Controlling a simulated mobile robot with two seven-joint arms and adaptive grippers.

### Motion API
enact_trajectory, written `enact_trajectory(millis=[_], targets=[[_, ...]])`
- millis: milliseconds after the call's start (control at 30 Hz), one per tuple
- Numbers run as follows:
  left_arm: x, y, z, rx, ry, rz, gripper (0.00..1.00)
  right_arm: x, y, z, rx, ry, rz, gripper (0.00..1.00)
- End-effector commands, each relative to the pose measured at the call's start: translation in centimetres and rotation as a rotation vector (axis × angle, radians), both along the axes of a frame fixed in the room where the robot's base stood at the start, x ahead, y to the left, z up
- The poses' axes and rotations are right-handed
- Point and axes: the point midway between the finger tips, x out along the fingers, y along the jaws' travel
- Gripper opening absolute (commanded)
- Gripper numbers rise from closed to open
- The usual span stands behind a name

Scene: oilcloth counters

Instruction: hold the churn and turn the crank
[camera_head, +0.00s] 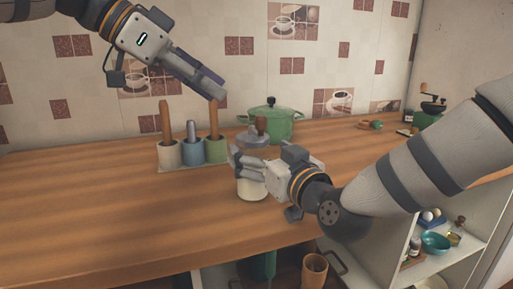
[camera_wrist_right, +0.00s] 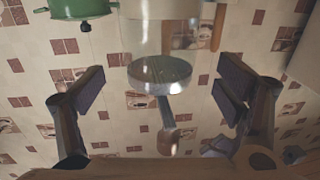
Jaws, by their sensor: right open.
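The churn (camera_head: 250,186) is a glass jar with pale contents, standing upright on the wooden counter. Its grey metal lid (camera_head: 251,141) carries a crank with a brown wooden handle (camera_head: 262,125). My right gripper (camera_head: 242,163) is at the jar, its fingers partly covering it below the lid. The right wrist view is upside down: the lid (camera_wrist_right: 160,74) and crank handle (camera_wrist_right: 167,142) show between two widely spread fingers, with gaps on both sides. My left gripper (camera_head: 218,92) is empty, up and left of the churn; whether its fingers are apart cannot be seen clearly.
A rack with white, blue and green cups (camera_head: 216,150) holding wooden-handled tools stands left of the churn. A green lidded pot (camera_head: 272,121) stands behind it. A coffee grinder (camera_head: 432,108) is at the far right. The counter's front left (camera_head: 90,215) is clear.

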Motion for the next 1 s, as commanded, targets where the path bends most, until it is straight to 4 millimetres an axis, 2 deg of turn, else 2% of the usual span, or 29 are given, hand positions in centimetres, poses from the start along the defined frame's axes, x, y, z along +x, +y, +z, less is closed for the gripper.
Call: enact_trajectory(millis=[100,233,533,567,900,933,1000], targets=[[0.0,0.0,0.0,0.000,0.000,0.000,0.33,2.1,1.0,-0.1,0.000,0.000,-0.001,0.86],[0.0,0.0,0.0,0.000,0.000,0.000,0.33,3.4,1.7,0.0,0.000,0.001,0.000,0.86],[0.0,0.0,0.0,0.000,0.000,0.000,0.33,3.9,1.9,0.0,0.000,0.001,0.000,0.86],[0.0,0.0,0.0,0.000,0.000,0.000,0.33,3.9,1.9,0.0,0.000,0.001,0.000,0.84],[0.0,0.0,0.0,0.000,0.000,0.000,0.33,3.8,1.9,0.0,-0.001,0.002,0.000,0.07],[0.0,0.0,0.0,0.000,0.000,0.000,0.33,3.8,1.9,0.0,-0.001,0.002,0.000,0.68],[0.0,0.0,0.0,0.000,0.000,0.000,0.33,3.8,1.9,0.0,-0.001,0.002,0.000,0.84]])
